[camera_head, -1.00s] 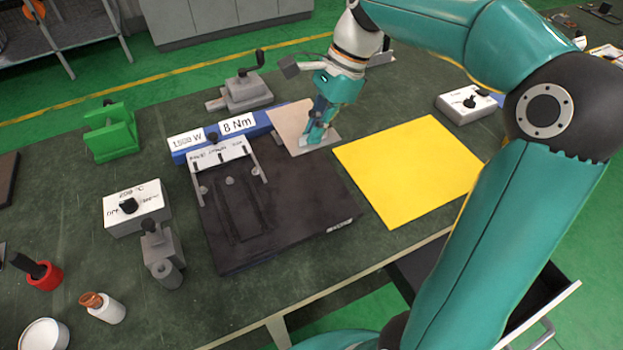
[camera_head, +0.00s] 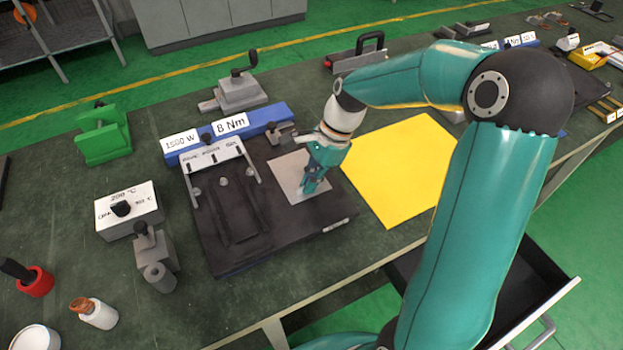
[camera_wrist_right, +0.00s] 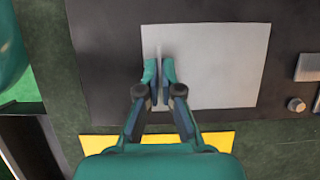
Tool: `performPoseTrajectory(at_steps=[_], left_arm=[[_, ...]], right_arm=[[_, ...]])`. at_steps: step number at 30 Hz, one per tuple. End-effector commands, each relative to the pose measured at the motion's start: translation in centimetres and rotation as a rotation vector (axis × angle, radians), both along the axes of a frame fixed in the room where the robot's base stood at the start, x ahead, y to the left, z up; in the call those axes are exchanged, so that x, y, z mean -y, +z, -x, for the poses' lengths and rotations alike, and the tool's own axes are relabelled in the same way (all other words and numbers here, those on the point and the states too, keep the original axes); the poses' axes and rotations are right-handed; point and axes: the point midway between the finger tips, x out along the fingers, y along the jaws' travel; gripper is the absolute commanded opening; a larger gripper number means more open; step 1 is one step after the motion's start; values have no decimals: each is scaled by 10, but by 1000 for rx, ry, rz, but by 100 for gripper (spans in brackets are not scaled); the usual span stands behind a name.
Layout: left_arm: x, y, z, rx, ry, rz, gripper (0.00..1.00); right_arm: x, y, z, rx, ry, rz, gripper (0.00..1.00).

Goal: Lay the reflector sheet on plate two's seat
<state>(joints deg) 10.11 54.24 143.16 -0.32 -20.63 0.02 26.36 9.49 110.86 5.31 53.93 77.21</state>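The reflector sheet (camera_head: 289,177) is a pale grey, thin rectangle over the right part of a dark plate (camera_head: 305,220) in the head view. It also shows in the right wrist view (camera_wrist_right: 220,65), flat in front of the dark plate (camera_wrist_right: 105,45). My right gripper (camera_head: 312,186) has its fingertips close together on a thin upright strip of the sheet, near one edge; it also shows in the right wrist view (camera_wrist_right: 159,75). I cannot tell whether the sheet touches the plate or hangs just above it. My left gripper is not in view.
A blue bar (camera_head: 272,119) labelled 1500 W and 8 Nm runs behind the plate. A yellow sheet (camera_head: 405,165) lies to its right. A grey clamp (camera_head: 158,255) and a control box (camera_head: 145,205) stand to its left. A green block (camera_head: 103,140) stands at the back left.

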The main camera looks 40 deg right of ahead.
Motion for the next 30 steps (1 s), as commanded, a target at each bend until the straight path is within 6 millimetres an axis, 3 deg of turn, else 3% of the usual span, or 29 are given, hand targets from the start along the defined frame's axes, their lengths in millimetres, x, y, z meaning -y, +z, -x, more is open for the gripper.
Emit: performPoseTrajectory(at_steps=[8,14,25,30], left_arm=[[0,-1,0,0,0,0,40],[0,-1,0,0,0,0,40],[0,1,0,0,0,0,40],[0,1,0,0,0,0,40]], right_arm=[[0,-2,-1,0,1,0,0],[-1,-1,-1,-1,1,0,31],[0,2,-1,-1,1,0,31],[7,20,1,3,0,1,31]])
